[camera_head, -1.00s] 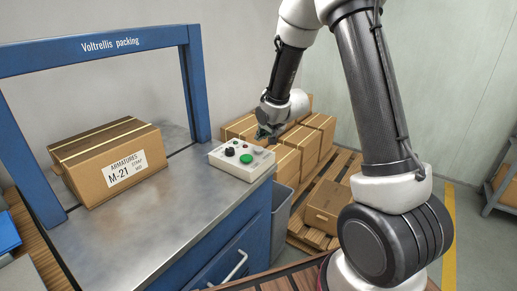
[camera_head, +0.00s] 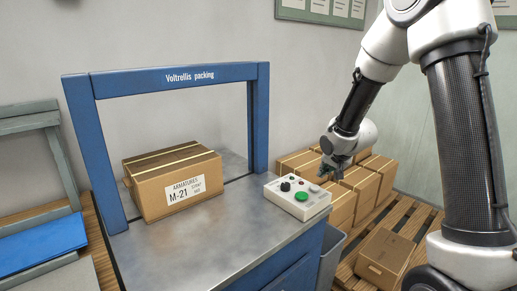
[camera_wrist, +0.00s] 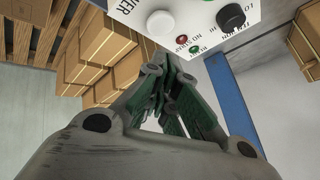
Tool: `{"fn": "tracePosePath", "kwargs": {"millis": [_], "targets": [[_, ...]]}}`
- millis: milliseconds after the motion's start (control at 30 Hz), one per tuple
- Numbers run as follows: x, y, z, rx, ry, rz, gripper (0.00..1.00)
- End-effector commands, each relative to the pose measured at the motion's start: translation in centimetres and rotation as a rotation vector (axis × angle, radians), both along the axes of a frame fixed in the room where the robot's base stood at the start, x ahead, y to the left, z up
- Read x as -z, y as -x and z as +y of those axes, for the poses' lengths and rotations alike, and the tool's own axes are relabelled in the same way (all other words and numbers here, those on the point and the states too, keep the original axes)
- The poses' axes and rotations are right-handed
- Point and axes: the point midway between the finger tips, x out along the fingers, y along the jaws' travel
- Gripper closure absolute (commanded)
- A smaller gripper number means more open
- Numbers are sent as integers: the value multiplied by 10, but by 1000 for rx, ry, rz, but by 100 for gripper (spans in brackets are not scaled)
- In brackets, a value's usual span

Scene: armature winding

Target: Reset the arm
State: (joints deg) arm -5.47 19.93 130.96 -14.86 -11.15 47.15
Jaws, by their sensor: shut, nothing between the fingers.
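My gripper (camera_head: 327,170) is shut and empty, raised just beyond the right end of the control box, with my arm coming in from the upper right. In the wrist view its closed fingers (camera_wrist: 172,95) point up toward the control box. The control box (camera_head: 312,209) is white, with a green button (camera_head: 301,196) and a black knob (camera_head: 285,186), on the right end of the metal table. It also shows at the top of the wrist view (camera_wrist: 192,30). I cannot tell whether the gripper touches the box.
A strapped carton (camera_head: 156,196) marked M-21 stands under the blue strapping arch (camera_head: 180,75) on the metal table (camera_head: 230,232). Several cartons (camera_head: 372,180) are stacked on a wooden pallet (camera_head: 420,225) behind. A grey bin (camera_head: 331,258) stands beside the table. A blue item (camera_head: 40,240) lies at left.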

Motion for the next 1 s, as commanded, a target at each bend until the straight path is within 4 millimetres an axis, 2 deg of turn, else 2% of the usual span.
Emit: {"fn": "tracePosePath", "kwargs": {"millis": [100, 167, 233, 367, 500, 700, 833, 1000], "targets": [[28, 39, -14, -73, 118, 158, 100], [32, 66, -23, -123, 179, 245, 100], [24, 98, -32, -179, 235, 330, 100], [-4, 157, -47, -274, 300, 453, 100], [-44, 220, -56, -364, 330, 533, 100], [-102, 313, -63, -454, 329, 552, 100], [-129, 351, -63, -438, 318, 481, 100], [-155, 366, -66, -393, 333, 340, 100]]}}
